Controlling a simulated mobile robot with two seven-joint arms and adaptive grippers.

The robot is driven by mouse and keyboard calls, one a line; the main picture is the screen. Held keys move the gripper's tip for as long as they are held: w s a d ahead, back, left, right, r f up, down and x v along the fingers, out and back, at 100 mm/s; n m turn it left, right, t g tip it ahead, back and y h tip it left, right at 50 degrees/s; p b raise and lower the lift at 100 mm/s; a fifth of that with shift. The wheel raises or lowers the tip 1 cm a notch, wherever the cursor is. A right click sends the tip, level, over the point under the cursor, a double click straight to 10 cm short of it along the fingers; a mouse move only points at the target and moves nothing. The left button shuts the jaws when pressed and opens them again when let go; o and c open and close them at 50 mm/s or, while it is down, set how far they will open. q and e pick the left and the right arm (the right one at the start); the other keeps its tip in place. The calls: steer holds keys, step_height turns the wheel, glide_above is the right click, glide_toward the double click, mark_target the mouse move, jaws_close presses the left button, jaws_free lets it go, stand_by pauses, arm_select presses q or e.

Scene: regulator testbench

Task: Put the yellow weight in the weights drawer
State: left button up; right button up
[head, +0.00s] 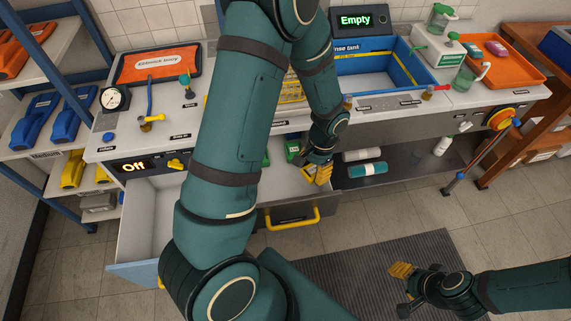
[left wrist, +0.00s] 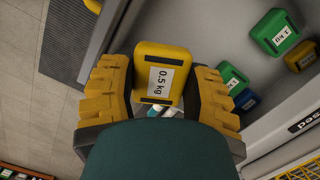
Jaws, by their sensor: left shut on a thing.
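The yellow weight (left wrist: 160,74), labelled 0.5 kg, is between the two fingers of my left gripper (left wrist: 160,95) in the left wrist view. The gripper is shut on it. In the head view my left gripper (head: 318,174) is at the right end of the open weights drawer, and its height above the drawer is hard to tell. The drawer (left wrist: 220,35) shows its grey inside with green (left wrist: 275,32), blue and yellow weights. In the head view my left arm hides much of the drawer. My right gripper (head: 402,288) is low at the right, away from the bench; its opening is unclear.
Another open drawer (head: 150,215) at the left looks empty. The weights drawer's yellow handle (head: 292,222) faces the floor. A white bottle and a teal bottle (head: 360,169) lie on the dark lower shelf. The floor mat (head: 350,265) is clear.

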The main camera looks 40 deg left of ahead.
mark_target(284, 195)
arm_select(q)
steer(key=s+a+f+m+p, duration=0.3)
steer(key=s+a+m, duration=0.2)
steer(key=a, duration=0.1)
steer(key=shift+y, duration=0.4)
steer(key=f+b, duration=0.1)
steer(key=f, duration=0.4)
steer(key=f+b, duration=0.1)
steer(key=f, duration=0.3)
steer(key=shift+w+f+b, duration=0.2)
steer(key=shift+f+b, duration=0.1)
steer(key=shift+f, duration=0.05)
arm_select(e)
steer(key=shift+w+d+r, duration=0.15)
steer(key=shift+d+r, duration=0.05)
steer(key=shift+r, duration=0.4)
arm_select(q)
steer(key=shift+f, duration=0.1)
arm_select(e)
steer(key=shift+f, duration=0.1)
arm_select(q)
steer(key=o, duration=1.2)
steer(key=shift+o, duration=0.2)
